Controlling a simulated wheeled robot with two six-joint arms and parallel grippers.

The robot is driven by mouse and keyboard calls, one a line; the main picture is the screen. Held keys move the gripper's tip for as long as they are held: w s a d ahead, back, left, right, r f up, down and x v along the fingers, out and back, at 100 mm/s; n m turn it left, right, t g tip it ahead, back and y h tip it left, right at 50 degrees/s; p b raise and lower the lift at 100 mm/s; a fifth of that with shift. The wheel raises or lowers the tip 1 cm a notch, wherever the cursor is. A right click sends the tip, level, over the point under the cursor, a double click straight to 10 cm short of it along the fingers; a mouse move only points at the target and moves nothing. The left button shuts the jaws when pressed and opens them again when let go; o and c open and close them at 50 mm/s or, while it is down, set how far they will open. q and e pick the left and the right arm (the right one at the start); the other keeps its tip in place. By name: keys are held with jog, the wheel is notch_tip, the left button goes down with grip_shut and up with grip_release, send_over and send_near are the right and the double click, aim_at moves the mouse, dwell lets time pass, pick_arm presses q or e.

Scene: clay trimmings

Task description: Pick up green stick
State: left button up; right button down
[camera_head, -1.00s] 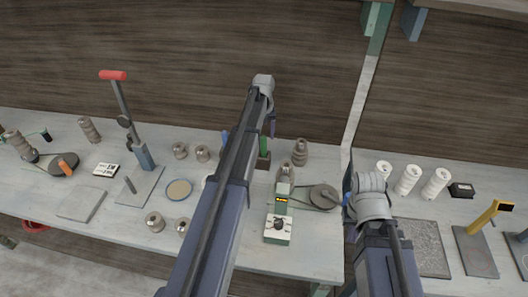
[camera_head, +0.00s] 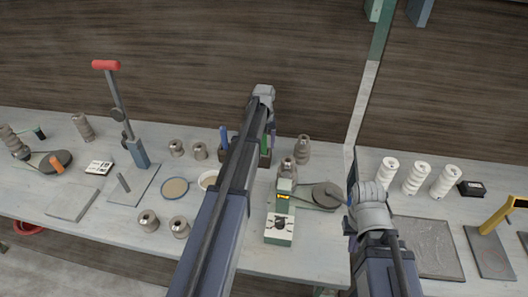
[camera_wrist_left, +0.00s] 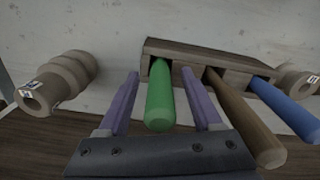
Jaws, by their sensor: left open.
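The green stick (camera_wrist_left: 160,98) stands in a slot of a wooden rack (camera_wrist_left: 190,55) in the left wrist view. My left gripper (camera_wrist_left: 161,73) is open, with one purple finger on each side of the green stick. Small gaps show between the fingers and the stick, so it is not gripped. In the head view my left arm crosses in front of the rack (camera_head: 265,160) and hides much of it. My right gripper (camera_head: 351,178) is seen edge-on at the right; its jaw opening is hidden.
A brown stick (camera_wrist_left: 245,120) and a blue stick (camera_wrist_left: 288,103) stand in the same rack, the brown one close to my finger. Ribbed clay-coloured spools (camera_wrist_left: 58,82) flank the rack. A device with a round disc (camera_head: 326,195) sits right of my left arm.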

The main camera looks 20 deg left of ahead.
pick_arm(q)
jog(key=shift+r, duration=0.1)
jog(key=shift+c, duration=0.2)
grip_shut()
